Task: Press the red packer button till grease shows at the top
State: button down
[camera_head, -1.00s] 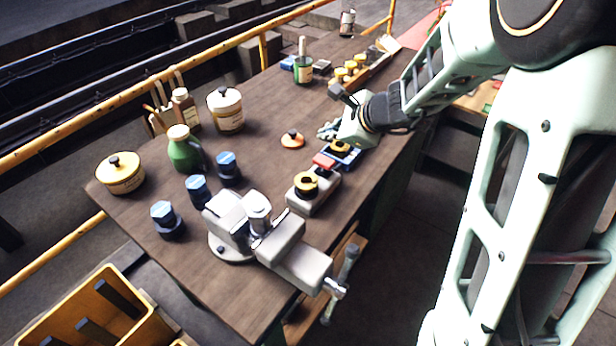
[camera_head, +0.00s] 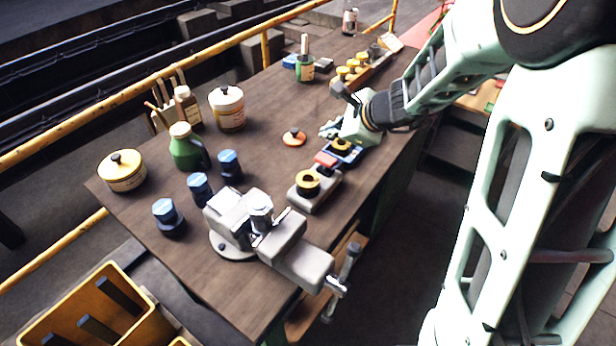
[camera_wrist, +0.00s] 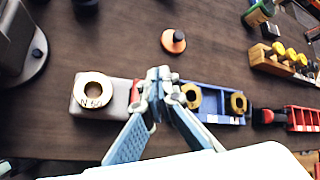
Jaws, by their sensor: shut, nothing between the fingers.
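The packer is a grey block (camera_head: 322,197) with a brass-yellow ring (camera_head: 307,183) on its near end and a red button (camera_head: 325,160) at its far end. In the wrist view the packer block (camera_wrist: 79,101) lies left of centre, and the ring (camera_wrist: 93,90) on it has a dark hole in the middle. My gripper (camera_wrist: 158,76) is shut and empty. In the wrist view its fingers cover most of the red button (camera_wrist: 136,91); contact cannot be told. In the head view my gripper (camera_head: 331,130) is beyond the packer.
A blue tray (camera_wrist: 217,117) with yellow rings is right beside the packer. A vise (camera_head: 292,254) stands nearer on the bench. An orange disc with a black knob (camera_head: 294,138) lies to the left. Blue-topped pots (camera_head: 230,165), a green jug (camera_head: 185,150) and tins stand farther left.

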aim_at(325, 158)
notch_tip(325, 158, up, 4)
dwell(0.4)
jog(key=shift+f, duration=0.1)
notch_tip(325, 158, down, 9)
jog(key=b, duration=0.7)
jog(key=shift+b, duration=0.4)
dwell(0.9)
jog(key=shift+f+b, duration=0.3)
jog(key=shift+b, duration=0.2)
jog(key=shift+s+f+b, duration=0.1)
jog(key=shift+f+b, duration=1)
dwell(0.9)
jog(key=shift+r, duration=0.1)
jog(key=shift+r+p, duration=1.3)
jog(key=shift+r, duration=0.1)
